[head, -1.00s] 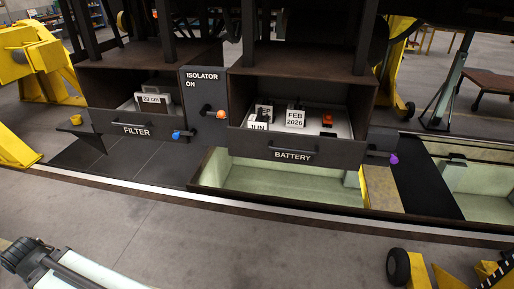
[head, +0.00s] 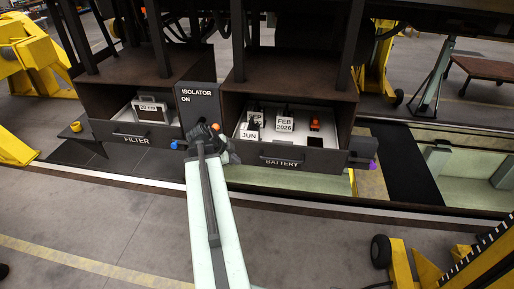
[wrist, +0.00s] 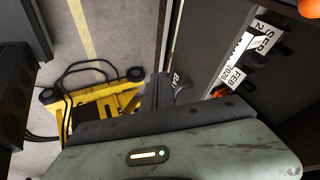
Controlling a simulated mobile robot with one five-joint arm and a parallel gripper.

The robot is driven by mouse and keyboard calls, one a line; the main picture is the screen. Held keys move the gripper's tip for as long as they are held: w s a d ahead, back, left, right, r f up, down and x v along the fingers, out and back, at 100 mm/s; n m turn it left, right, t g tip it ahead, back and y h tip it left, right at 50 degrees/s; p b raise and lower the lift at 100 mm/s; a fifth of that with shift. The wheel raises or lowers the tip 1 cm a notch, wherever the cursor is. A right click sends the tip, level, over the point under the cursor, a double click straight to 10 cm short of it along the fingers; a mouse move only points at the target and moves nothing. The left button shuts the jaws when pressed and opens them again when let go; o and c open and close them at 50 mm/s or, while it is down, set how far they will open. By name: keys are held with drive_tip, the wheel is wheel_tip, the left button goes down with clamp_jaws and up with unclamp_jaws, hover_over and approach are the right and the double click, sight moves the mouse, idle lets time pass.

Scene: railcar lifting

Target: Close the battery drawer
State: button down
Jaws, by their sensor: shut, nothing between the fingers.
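The battery drawer (head: 300,157) is pulled out of its dark housing in the head view, with its black handle on the front. Inside lie dated tags, including FEB 2026 and JUN, and an orange-red item (head: 315,124). My gripper (head: 216,142) is shut and empty, near the drawer's left front corner, below the isolator panel (head: 197,100). I cannot tell whether it touches the drawer. In the wrist view my fingers (wrist: 161,92) overlap the drawer front (wrist: 174,50) and partly hide its lettering; the drawer's tags (wrist: 238,70) show to the right.
The filter drawer (head: 134,134) also stands out on the left, holding a case. An orange knob (head: 216,126) is just above my gripper, a blue knob (head: 174,145) left of it. A purple knob (head: 373,166) is right of the battery drawer. Open floor lies in front.

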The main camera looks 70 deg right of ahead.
sight(259, 150)
drive_tip(key=shift+m+g, duration=0.3)
drive_tip(key=shift+m, duration=0.4)
drive_tip(key=s+d+f+b, duration=0.2)
drive_tip(key=d, duration=0.1)
drive_tip(key=s+d+f+b, duration=0.1)
drive_tip(key=d+f+b, duration=0.1)
drive_tip(key=d+b, duration=0.1)
drive_tip(key=s+d+f+b, duration=0.2)
drive_tip(key=d+f+b, duration=0.1)
drive_tip(key=d, duration=0.1)
drive_tip(key=shift+s, duration=0.35)
drive_tip(key=shift+d, duration=0.35)
drive_tip(key=d, duration=0.5)
drive_tip(key=shift+w+d+r, duration=0.1)
drive_tip(key=shift+w+d, duration=0.05)
drive_tip(key=shift+w, duration=0.2)
